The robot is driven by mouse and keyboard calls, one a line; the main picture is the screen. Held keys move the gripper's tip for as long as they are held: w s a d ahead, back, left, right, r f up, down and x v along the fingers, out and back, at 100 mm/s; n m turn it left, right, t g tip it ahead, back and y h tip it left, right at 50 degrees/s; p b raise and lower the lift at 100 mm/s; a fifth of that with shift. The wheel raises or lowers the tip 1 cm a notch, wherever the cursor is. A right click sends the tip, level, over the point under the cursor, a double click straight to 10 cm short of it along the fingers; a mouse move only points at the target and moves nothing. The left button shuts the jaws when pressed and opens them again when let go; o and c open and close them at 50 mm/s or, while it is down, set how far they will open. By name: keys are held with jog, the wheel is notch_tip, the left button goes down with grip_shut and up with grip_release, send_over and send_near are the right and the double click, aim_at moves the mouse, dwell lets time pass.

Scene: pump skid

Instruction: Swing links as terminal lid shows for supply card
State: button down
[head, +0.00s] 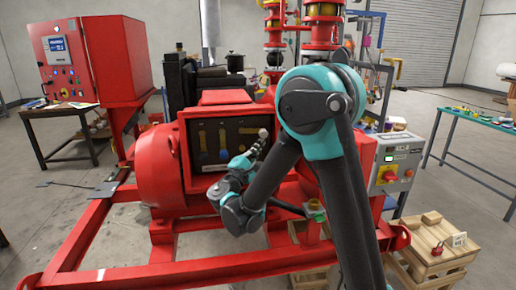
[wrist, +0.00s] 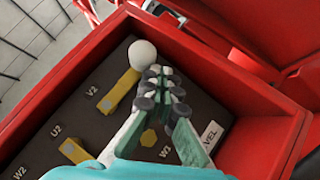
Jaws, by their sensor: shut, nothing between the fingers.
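The open red terminal box of the motor holds a dark terminal board (head: 212,158) with brass-yellow links. In the wrist view the board (wrist: 60,125) carries the labels U2, V2 and W2. One yellow link (wrist: 121,91) lies near a white ball knob (wrist: 143,54); whether they are joined is unclear. A second yellow link (wrist: 74,150) lies lower left, and a yellow hexagonal piece (wrist: 149,138) shows beside my fingers. My gripper (wrist: 162,82) is shut and empty over the board, just right of the knob; contact is unclear. No lid diagram is readable.
Red box walls (wrist: 265,120) surround the board closely. A grey control box (head: 395,160) stands right of the motor, above wooden crates (head: 435,250). A red cabinet (head: 95,60) stands at left. The red skid frame (head: 190,272) runs across the front.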

dwell(0.6)
jog(key=v, duration=1.2)
